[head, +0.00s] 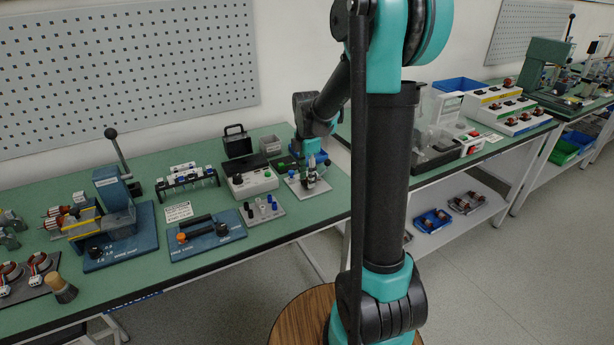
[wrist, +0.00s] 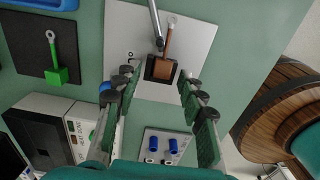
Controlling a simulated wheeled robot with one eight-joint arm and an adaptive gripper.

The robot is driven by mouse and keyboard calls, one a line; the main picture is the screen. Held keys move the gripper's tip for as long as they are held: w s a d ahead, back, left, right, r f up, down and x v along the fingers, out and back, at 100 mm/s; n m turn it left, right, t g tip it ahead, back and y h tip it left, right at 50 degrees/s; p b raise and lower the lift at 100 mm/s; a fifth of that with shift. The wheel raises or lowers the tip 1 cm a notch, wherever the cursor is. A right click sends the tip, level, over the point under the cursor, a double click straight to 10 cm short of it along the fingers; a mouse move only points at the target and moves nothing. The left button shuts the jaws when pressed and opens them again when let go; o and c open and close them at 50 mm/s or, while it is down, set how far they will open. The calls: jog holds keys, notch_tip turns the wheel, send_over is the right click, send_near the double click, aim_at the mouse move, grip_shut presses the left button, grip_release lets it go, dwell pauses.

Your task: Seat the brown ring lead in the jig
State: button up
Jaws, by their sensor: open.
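In the wrist view the brown ring lead (wrist: 168,42) has a brown block at its lower end, a brown stem and a pale ring at the top. Its block is at the black square holder of the jig (wrist: 120,35), a white plate. I cannot tell whether the block is fully down in the holder. My gripper (wrist: 160,78) is open, with its green-padded fingers apart on either side of the block and no visible contact. In the head view my gripper (head: 312,160) is low over the white jig plate (head: 296,186); the lead is too small to make out there.
A grey rod (wrist: 155,22) reaches over the jig beside the lead. A green ring lead (wrist: 53,62) lies on a black mat at left. A small plate with blue pegs (wrist: 172,146) and a grey control box (head: 250,182) stand close by.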

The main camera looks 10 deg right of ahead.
notch_tip(320, 180, up, 12)
dwell(0.7)
dwell(0.6)
